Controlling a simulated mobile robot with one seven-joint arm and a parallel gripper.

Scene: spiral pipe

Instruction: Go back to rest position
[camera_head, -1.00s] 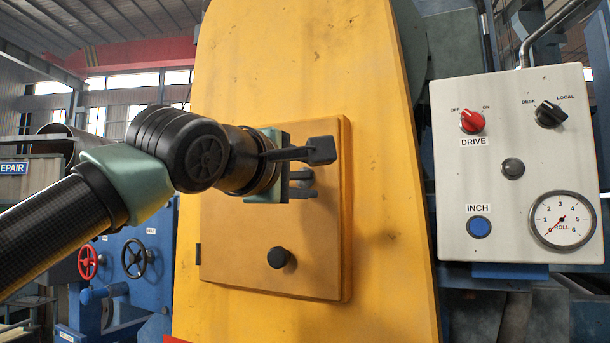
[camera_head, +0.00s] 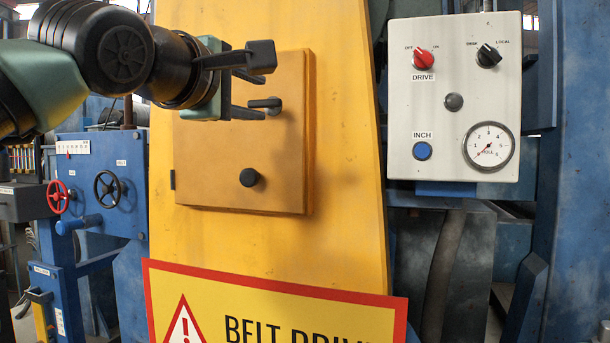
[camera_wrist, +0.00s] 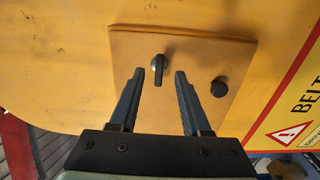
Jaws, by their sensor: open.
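My gripper (camera_head: 255,95) is open and empty in front of the yellow door panel (camera_head: 210,150). In the wrist view my gripper (camera_wrist: 160,76) has its two dark fingers apart, pointing at the panel. A dark turn handle (camera_wrist: 157,68) shows between the fingertips in that view, with a gap on both sides. In the head view the handle (camera_head: 270,103) lies just right of the fingertips, and I cannot tell the exact distance. A round black knob (camera_head: 249,177) sits lower on the panel. The panel lies flat against the yellow housing (camera_head: 345,150).
A white control box (camera_head: 455,100) with switches and a gauge hangs at the right. A yellow warning sign (camera_head: 270,305) with a red border is below the panel. A blue machine with a red handwheel (camera_head: 60,197) and a black handwheel (camera_head: 108,187) stands at the left.

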